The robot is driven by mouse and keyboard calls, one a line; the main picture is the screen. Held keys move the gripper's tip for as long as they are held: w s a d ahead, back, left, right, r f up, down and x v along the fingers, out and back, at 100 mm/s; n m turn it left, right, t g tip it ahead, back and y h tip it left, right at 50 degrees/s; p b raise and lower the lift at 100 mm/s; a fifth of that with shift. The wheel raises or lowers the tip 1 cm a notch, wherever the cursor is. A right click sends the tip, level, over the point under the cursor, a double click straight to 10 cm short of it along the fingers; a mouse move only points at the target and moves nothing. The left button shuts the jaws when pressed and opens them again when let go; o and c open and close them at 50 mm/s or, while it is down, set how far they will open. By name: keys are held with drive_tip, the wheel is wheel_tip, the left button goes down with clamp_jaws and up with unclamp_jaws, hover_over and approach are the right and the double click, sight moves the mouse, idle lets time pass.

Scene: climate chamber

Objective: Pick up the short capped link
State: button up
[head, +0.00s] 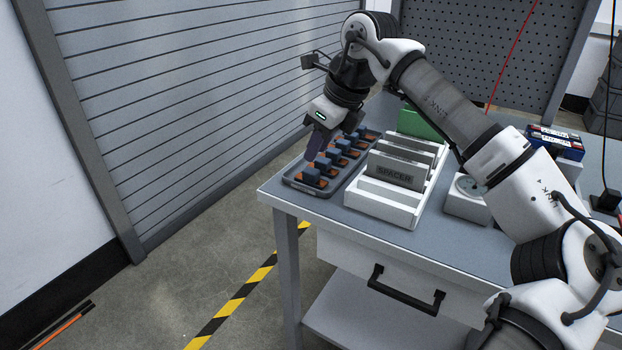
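A dark tray (295,185) stands at the left front of the workbench. It holds several small pieces with blue-grey tops and orange parts, such as the nearest piece (312,175); I cannot tell which of them is the short capped link. My gripper (319,147) points down over the left side of the tray, close above the pieces. Its dark fingers overlap in this view, so I cannot tell whether they are open, shut or touching a piece. The part of the tray behind the fingers is hidden.
A white rack (385,207) with grey plates marked SPACER stands right of the tray. A slatted wall (190,90) rises left of the bench (440,238).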

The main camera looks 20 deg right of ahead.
sight(306, 168)
drive_tip(key=x, duration=0.5)
drive_tip(key=shift+w+f+b, duration=0.25)
drive_tip(key=shift+f+b, duration=0.05)
drive_tip(key=shift+b, duration=0.1)
drive_tip(key=shift+c, duration=0.4)
clamp_jaws()
drive_tip(key=shift+r, duration=0.15)
